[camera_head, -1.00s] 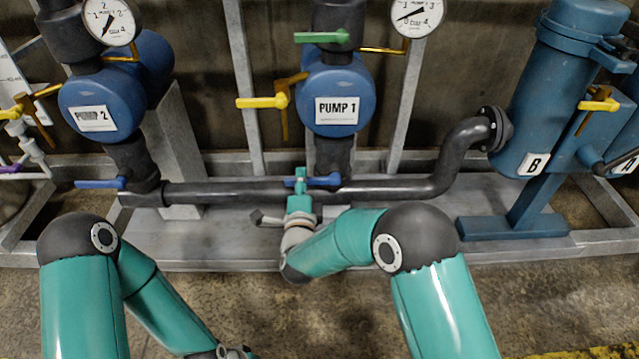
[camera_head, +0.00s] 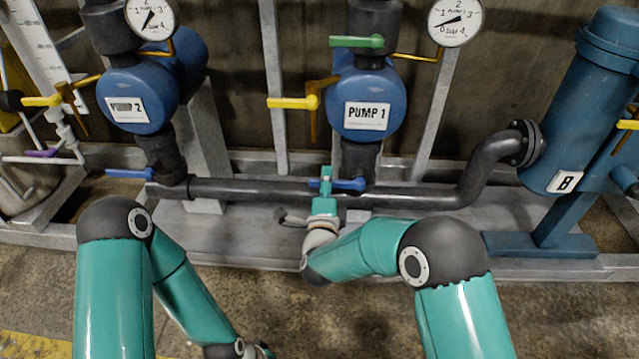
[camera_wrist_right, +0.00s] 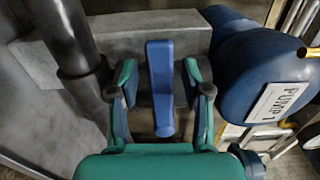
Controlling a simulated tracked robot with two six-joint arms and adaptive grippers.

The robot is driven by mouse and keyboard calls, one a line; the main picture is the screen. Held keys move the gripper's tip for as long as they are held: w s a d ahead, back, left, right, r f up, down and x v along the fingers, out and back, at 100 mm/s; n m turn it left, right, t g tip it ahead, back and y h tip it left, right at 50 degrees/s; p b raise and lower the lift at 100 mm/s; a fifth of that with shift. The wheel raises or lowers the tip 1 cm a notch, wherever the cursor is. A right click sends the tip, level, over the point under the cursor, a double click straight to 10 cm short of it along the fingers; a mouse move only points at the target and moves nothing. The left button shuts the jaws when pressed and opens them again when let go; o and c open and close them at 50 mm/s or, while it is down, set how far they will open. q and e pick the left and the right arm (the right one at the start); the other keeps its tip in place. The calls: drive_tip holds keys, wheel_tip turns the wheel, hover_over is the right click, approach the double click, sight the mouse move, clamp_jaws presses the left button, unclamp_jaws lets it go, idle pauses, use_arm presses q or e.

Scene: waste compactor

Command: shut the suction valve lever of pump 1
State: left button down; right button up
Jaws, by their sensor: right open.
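The blue suction valve lever of pump 1 (camera_head: 350,184) sits low on the dark pipe below the blue pump marked PUMP 1 (camera_head: 366,105). It lies sideways in the head view, with its handle end to the left. My right gripper (camera_head: 326,180) is at that handle end. In the right wrist view the lever (camera_wrist_right: 160,82) stands between the two fingers of my open right gripper (camera_wrist_right: 160,88), with a gap showing on both sides. My left arm hangs at the lower left, and its fingers are outside the frame.
A green lever (camera_head: 357,41) and a yellow lever (camera_head: 294,102) are above and left of the pump label. Pump 2 (camera_head: 128,106) has its own blue lever (camera_head: 130,173). A horizontal dark pipe (camera_head: 250,190) runs behind my right gripper. The floor in front is clear.

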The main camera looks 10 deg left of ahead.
drive_tip(key=s, duration=1.2)
drive_tip(key=shift+d, duration=0.25)
drive_tip(key=shift+d, duration=0.1)
